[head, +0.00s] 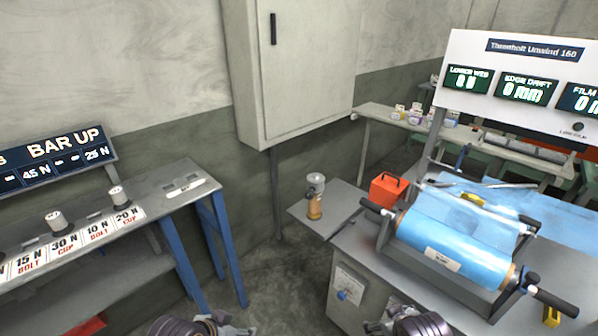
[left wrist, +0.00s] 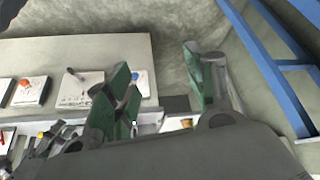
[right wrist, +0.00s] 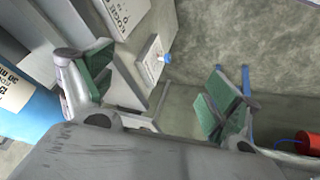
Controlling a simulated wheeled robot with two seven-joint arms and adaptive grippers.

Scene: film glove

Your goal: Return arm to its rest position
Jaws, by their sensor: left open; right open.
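Both my arms show at the bottom edge of the head view. My left arm (head: 190,325) is at bottom centre-left and my right arm (head: 415,322) is at bottom centre-right, in front of the grey machine cabinet. In the left wrist view my left gripper (left wrist: 165,85) has its green-padded fingers wide apart with nothing between them. In the right wrist view my right gripper (right wrist: 155,90) also has its green-padded fingers wide apart and empty. Neither gripper touches anything that I can see.
A blue-legged bench (head: 150,200) with weights stands at left. The unwind machine's blue film roll (head: 455,245) is at right. A small shelf (head: 335,222) holds an orange-and-grey container (head: 315,197) beside a red box (head: 386,190). Bare floor (head: 275,275) lies between.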

